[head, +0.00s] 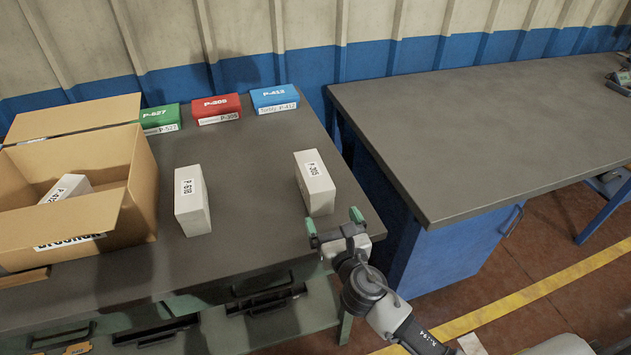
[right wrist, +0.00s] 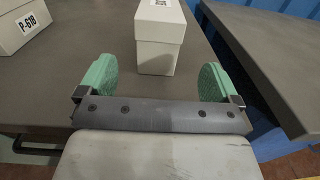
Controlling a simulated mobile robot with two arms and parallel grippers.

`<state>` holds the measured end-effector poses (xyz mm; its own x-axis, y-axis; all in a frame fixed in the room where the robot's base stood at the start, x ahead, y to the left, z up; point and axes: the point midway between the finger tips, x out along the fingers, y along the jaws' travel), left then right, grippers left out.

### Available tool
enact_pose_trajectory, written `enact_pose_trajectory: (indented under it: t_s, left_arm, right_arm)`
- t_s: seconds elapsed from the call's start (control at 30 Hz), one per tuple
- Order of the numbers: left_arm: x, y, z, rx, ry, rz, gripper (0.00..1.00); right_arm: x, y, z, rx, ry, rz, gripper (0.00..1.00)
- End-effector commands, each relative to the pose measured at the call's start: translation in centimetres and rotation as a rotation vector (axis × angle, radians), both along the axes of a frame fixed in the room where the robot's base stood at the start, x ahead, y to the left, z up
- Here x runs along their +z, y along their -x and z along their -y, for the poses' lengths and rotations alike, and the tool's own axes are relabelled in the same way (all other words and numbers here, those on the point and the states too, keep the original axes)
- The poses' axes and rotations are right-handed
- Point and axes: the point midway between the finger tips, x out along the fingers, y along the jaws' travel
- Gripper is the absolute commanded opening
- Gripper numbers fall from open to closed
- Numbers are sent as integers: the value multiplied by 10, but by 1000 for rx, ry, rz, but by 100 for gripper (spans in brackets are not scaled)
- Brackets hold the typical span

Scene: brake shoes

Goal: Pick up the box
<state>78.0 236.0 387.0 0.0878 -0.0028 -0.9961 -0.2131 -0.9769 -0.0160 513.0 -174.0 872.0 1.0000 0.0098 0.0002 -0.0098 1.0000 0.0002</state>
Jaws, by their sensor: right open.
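A white box (head: 315,183) with a label on top stands near the right edge of the grey workbench. It also shows in the right wrist view (right wrist: 158,50), just beyond and between the fingertips. My right gripper (head: 335,227) is open and empty at the bench's front right edge, with green finger pads (right wrist: 158,80) on either side of a clear gap. A second white box (head: 192,203), labelled P-618, stands further left and also shows in the right wrist view (right wrist: 22,27). A third white box (head: 66,189) lies inside an open cardboard box (head: 118,210). My left gripper is not in view.
Green (head: 160,119), red (head: 217,108) and blue (head: 274,98) boxes stand along the back of the workbench (head: 250,155). A second bench (head: 480,120) stands to the right across a narrow gap. The bench top between the two standing white boxes is clear.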

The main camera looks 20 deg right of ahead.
Motion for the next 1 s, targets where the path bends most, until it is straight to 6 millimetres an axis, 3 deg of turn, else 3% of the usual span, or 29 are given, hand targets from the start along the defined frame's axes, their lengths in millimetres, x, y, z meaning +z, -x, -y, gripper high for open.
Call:
enact_pose_trajectory:
  t_s: [0.2,0.43,0.7,1.0]
  left_arm:
    - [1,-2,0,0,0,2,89]
    - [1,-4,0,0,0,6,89]
    - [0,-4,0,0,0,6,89]
    - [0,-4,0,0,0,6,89]
  right_arm:
    - [1,-35,0,-1,0,2,94]
    - [1,-53,-1,-1,-1,2,94]
    - [-2,-91,-3,-1,-1,2,94]
    - [-2,-97,-3,-1,0,1,94]
